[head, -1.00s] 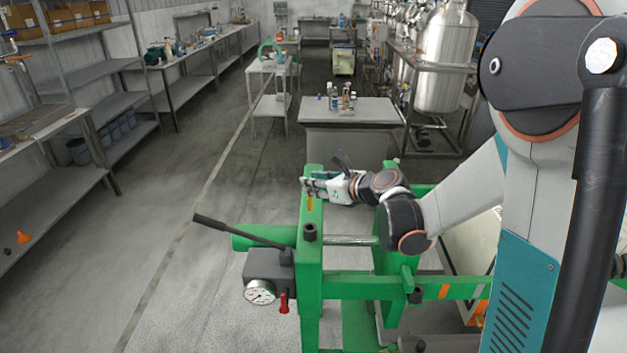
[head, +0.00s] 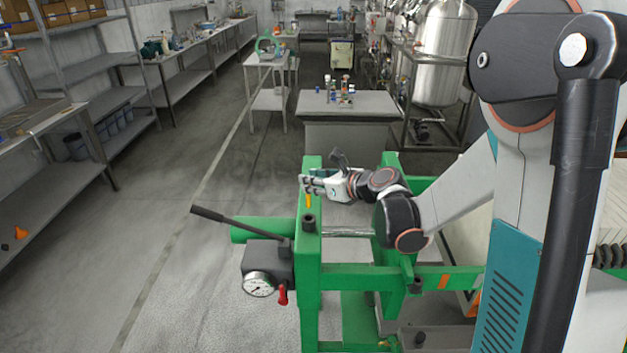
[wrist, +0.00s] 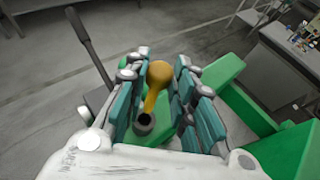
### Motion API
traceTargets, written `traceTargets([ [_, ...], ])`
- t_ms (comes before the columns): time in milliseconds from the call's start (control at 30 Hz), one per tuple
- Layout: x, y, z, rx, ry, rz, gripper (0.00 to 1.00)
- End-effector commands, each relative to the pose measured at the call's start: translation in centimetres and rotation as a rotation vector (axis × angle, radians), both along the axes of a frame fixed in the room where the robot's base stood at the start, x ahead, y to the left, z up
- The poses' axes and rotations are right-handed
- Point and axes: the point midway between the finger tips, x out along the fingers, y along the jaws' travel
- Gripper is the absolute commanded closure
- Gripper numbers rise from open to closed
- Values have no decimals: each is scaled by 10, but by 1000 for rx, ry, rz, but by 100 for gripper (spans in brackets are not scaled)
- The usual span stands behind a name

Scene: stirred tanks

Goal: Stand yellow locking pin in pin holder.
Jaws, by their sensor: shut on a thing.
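The yellow locking pin (wrist: 155,90) is between the fingers of my gripper (wrist: 160,92), which is shut on it. A dark round holder with an open top (head: 308,222), which looks like the pin holder, stands on the green frame just nearer the camera than the pin. In the wrist view its dark mouth (wrist: 143,124) shows near the pin's narrow end. The pin appears outside the mouth; the exact gap is unclear.
The green press frame (head: 310,270) surrounds the area below my arm. A black lever (head: 235,222) sticks out left above a pressure gauge (head: 258,284). A grey table with bottles (head: 350,105) stands beyond. The floor at left is clear.

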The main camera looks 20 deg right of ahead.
Motion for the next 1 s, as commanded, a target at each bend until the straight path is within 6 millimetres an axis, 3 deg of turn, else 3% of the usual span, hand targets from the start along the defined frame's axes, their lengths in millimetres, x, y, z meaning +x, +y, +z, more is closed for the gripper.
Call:
traceTargets([
  [1000,0,0,-38,0,0,0,100],
])
